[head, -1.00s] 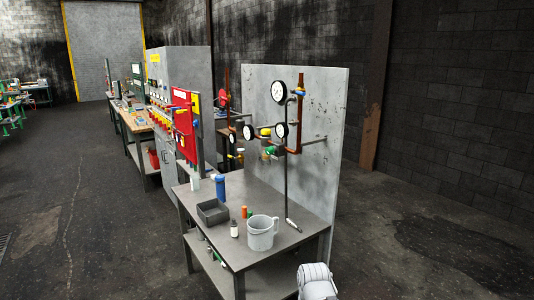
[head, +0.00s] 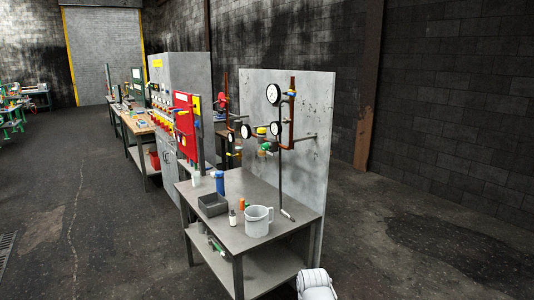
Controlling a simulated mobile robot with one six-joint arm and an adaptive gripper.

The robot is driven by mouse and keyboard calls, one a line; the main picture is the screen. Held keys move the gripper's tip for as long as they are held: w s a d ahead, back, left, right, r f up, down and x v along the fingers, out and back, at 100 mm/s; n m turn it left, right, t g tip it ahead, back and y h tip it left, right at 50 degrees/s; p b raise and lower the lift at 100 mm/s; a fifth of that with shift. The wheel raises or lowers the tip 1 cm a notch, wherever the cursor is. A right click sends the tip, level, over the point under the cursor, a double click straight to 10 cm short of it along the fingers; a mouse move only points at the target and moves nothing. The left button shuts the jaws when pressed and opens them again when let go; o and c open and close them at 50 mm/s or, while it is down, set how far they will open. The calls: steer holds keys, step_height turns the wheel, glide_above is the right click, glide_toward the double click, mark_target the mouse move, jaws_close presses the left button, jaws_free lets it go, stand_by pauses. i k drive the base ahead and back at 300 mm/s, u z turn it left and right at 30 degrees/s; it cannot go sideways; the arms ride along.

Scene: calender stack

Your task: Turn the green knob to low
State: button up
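The green knob (head: 266,147) is small in the head view, among the pipes and gauges in front of a grey upright panel (head: 311,165). A yellow part (head: 261,130) sits just above it. Which way the green knob points and any low marking are too small to read. My gripper is not in view. Only a white rounded part of my arm (head: 316,285) shows at the bottom edge, well apart from the knob and in front of the bench.
A red board (head: 184,122) and grey cabinet (head: 184,73) stand behind. Floor is clear left and right.

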mark_target(265, 146)
steer(key=k, duration=0.8)
steer(key=u, duration=0.2)
steer(key=i, duration=0.6)
steer(key=u, duration=0.35)
steer(key=i, duration=1.7)
steer(key=z, duration=0.75)
